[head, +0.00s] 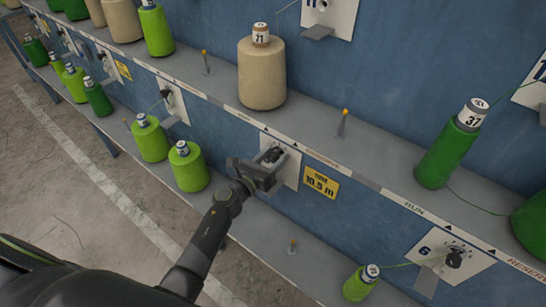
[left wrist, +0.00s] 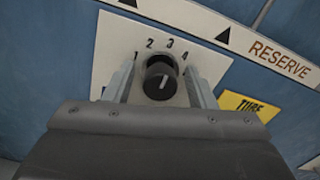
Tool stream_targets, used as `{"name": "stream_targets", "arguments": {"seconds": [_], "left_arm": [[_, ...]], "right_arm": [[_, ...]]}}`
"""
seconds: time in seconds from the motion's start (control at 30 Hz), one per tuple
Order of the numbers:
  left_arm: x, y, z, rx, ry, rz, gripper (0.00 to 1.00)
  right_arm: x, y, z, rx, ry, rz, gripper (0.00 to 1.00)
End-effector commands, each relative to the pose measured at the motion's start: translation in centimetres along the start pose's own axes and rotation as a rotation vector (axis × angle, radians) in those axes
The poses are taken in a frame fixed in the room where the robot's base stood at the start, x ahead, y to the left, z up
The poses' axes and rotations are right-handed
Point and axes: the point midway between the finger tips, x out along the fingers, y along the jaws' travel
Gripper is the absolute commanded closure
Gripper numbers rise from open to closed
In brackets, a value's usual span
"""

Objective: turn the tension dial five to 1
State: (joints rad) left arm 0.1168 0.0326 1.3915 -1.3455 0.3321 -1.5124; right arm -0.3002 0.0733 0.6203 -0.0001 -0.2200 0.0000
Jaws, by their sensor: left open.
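The tension dial (left wrist: 161,78) is a black round knob on a white plate (left wrist: 110,50) marked 1, 2, 3 and 4. A light mark shows on its face; I cannot tell exactly which number it points to. In the head view the plate (head: 292,172) is on the blue wall, mostly covered by my gripper, and its own number is hidden. My left gripper (head: 270,158) is open in front of the plate. In the left wrist view its fingers (left wrist: 160,85) stand on either side of the knob, with no clear contact. My right gripper is not in view.
A yellow tube label (head: 320,184) is right of the plate. Dial 6 (head: 454,258) is farther right. A beige cone (head: 262,80) stands on the shelf above. Green cones (head: 188,168) stand left of my gripper.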

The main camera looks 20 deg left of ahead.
Motion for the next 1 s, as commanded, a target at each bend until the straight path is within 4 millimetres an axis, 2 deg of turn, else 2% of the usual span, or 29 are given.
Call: {"name": "stream_targets", "arguments": {"seconds": [0.3,0.63,1.0], "left_arm": [[0.21,-0.01,0.01,-0.001,0.000,0.000,0.51],[0.18,-0.01,0.01,-0.001,0.000,0.000,0.94],[0.18,-0.01,0.10,-0.065,0.000,0.000,0.94]], "right_arm": [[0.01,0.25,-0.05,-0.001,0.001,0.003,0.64],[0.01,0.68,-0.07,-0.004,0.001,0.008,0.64],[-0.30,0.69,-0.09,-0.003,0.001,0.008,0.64]]}}
